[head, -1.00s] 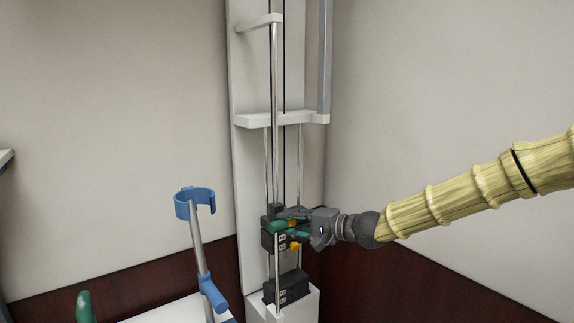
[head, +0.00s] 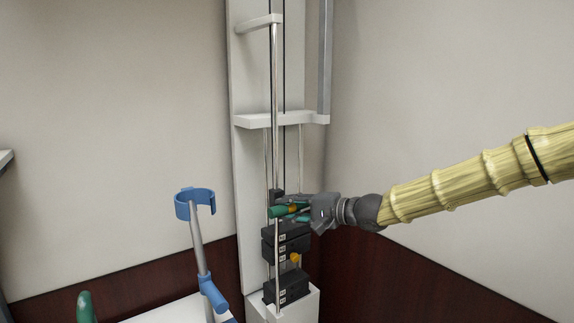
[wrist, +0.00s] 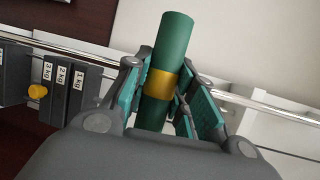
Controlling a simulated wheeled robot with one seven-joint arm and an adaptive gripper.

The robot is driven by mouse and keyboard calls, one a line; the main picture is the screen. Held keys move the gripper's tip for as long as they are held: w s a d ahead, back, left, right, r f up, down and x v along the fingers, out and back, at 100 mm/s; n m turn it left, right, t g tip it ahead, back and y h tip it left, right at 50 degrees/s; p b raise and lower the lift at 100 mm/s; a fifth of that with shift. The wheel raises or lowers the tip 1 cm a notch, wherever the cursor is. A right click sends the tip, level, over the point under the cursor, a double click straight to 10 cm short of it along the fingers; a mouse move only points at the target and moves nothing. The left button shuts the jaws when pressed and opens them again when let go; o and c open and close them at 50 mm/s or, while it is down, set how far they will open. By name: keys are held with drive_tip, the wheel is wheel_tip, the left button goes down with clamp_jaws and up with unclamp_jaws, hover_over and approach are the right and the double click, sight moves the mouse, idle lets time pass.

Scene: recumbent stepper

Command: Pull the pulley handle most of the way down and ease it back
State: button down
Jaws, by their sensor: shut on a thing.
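The pulley handle is a green cylinder with a yellow band. In the head view its green end (head: 280,211) sticks out left of my gripper (head: 296,207), in front of the upright rod. In the wrist view the handle (wrist: 170,45) stands between the two teal finger pads of my gripper (wrist: 174,98), which is shut on it around the yellow band. Black weight plates (head: 284,240) hang just below my gripper, with a yellow pin (head: 295,259). The wrist view shows plates labelled 1, 2 and 3 kg (wrist: 62,85) and the yellow knob (wrist: 38,91).
More black plates (head: 287,289) rest on the white base below, with a gap above them. A white bracket (head: 275,119) crosses the column above my gripper. A blue crutch (head: 201,250) stands to the left. Bare wall lies to the right.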

drive_tip(key=shift+s+r, duration=0.15)
drive_tip(key=shift+r, duration=0.7)
drive_tip(key=shift+r+p, duration=1.2)
drive_tip(key=shift+r, duration=2.45)
drive_tip(key=shift+r+p, duration=0.6)
drive_tip(key=shift+r, duration=0.6)
drive_tip(key=shift+r, duration=0.15)
drive_tip(key=c, duration=1.2)
unclamp_jaws()
drive_tip(key=shift+r, duration=0.1)
drive_tip(key=shift+v, duration=2.45)
